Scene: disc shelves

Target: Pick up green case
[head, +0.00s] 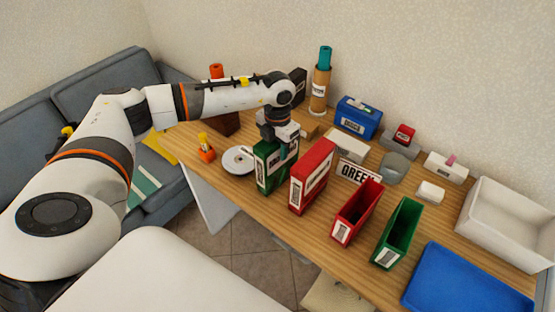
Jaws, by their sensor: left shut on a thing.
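The green case (266,176) stands upright on the wooden table, left of a red case with a white label (311,176). My left gripper (281,140) reaches down over its top and is shut on it. The gripper hides part of the case's top and right side, and I cannot tell whether the case is lifted off the table. My right gripper is not in view.
An empty red holder (357,212) and an empty green holder (397,234) stand to the right. A silver disc (238,160) lies to the left. A blue tray (466,281) and a white bin (512,225) fill the right end. Boxes line the back.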

